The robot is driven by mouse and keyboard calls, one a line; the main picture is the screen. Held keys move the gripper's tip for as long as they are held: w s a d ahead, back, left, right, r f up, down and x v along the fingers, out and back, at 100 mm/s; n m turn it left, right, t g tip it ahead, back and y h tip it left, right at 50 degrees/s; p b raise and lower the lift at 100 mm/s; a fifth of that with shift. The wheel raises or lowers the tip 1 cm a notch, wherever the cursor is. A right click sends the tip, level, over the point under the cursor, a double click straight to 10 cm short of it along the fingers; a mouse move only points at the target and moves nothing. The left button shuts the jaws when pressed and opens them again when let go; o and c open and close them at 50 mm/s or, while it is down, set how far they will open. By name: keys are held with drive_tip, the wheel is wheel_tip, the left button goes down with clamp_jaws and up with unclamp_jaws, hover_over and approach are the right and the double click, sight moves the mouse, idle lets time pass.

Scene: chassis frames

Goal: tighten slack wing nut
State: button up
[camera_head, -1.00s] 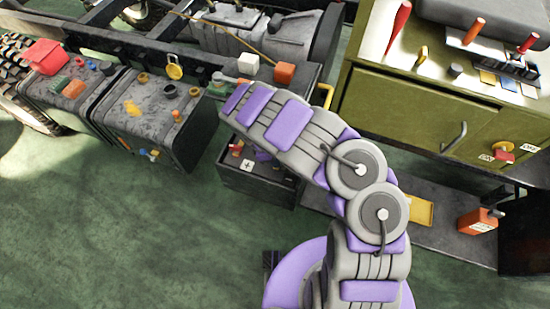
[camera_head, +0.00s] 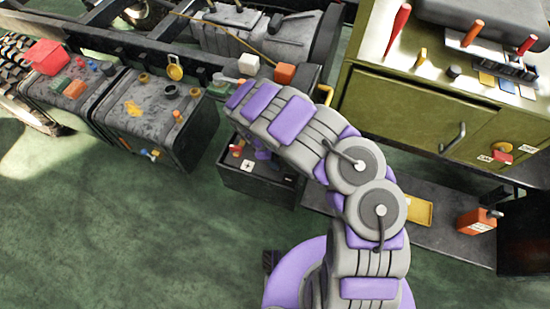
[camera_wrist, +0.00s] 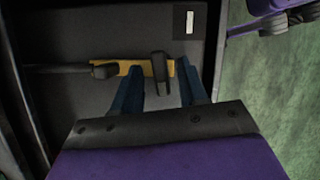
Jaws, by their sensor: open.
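In the wrist view a dark upright piece (camera_wrist: 160,66), perhaps the wing nut, stands in front of a yellow strip (camera_wrist: 130,66) on a dark grey panel. The two blue fingers of my gripper (camera_wrist: 158,70) are spread apart, one on either side of this piece. Whether either finger touches it I cannot tell. A dark rod (camera_wrist: 62,70) with a thicker end comes in from the left over the strip. In the head view my arm hides most of the gripper, and the wing nut cannot be made out.
Dark tanks (camera_head: 150,120) with small parts and a red bin (camera_head: 46,57) are at left. An olive cabinet (camera_head: 400,105) stands at right, with an orange can (camera_head: 477,220) below. The green floor at lower left is clear.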

drive_tip(key=p+v, duration=0.5)
drive_tip(key=v, duration=1.2)
drive_tip(key=shift+r, duration=0.2)
